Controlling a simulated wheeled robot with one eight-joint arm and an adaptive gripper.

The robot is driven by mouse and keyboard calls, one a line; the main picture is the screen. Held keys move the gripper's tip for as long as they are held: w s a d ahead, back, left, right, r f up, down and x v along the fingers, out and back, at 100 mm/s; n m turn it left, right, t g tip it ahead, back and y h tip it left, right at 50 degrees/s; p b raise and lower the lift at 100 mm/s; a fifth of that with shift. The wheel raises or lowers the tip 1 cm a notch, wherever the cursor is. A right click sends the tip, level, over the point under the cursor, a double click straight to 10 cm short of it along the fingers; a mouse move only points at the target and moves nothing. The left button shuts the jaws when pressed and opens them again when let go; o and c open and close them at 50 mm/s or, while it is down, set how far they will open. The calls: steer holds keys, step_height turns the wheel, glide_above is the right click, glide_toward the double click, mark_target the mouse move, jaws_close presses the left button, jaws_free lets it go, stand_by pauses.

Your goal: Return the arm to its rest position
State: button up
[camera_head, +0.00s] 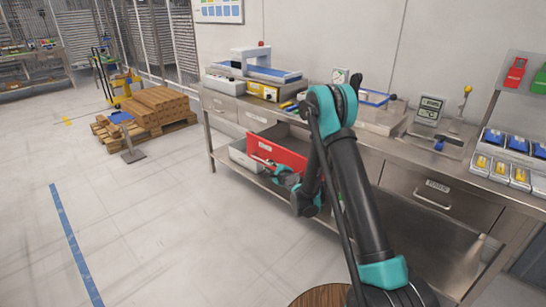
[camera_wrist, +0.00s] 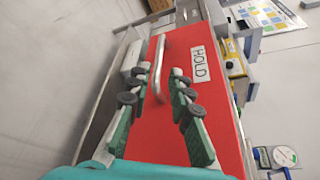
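My arm reaches forward and down from the lower right in the head view. My gripper (camera_head: 264,164) is at the front of the metal bench, by a red drawer front (camera_head: 290,151). In the wrist view my gripper (camera_wrist: 160,78) is open, its two green-padded fingers spread apart with nothing held. The red front (camera_wrist: 215,95), marked HOLD, fills the middle there. Its metal handle (camera_wrist: 160,62) shows between the fingers; whether they touch it I cannot tell. The drawer appears pulled out from under the bench top.
The bench top (camera_head: 455,160) carries a blue-and-white device (camera_head: 262,68), a gauge (camera_head: 340,76), a scale-like display (camera_head: 430,106) and small bins at right.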

steer(key=s+d+r+n+g+h, duration=0.2)
steer(key=s+d+r+n, duration=0.3)
steer(key=s+d, duration=0.25)
steer(key=s+d+r+n+g+h, duration=0.1)
steer(key=s+d+r+n+g, duration=0.1)
steer(key=s+d+r+n, duration=0.5)
steer(key=s+d+f+n+g+h, duration=0.1)
steer(key=s+d, duration=0.4)
steer(key=s, duration=0.5)
steer(key=s+d+f+n+g+h, duration=0.2)
steer(key=s+d, duration=0.3)
steer(key=s, duration=0.5)
steer(key=s+d+f+n+g+h, duration=0.1)
steer(key=s+d+f+n+h, duration=0.1)
steer(key=s+d, duration=0.4)
steer(key=s, duration=0.4)
steer(key=shift+f+n+g, duration=0.2)
steer(key=shift+n+g, duration=0.1)
steer(key=shift+g, duration=0.1)
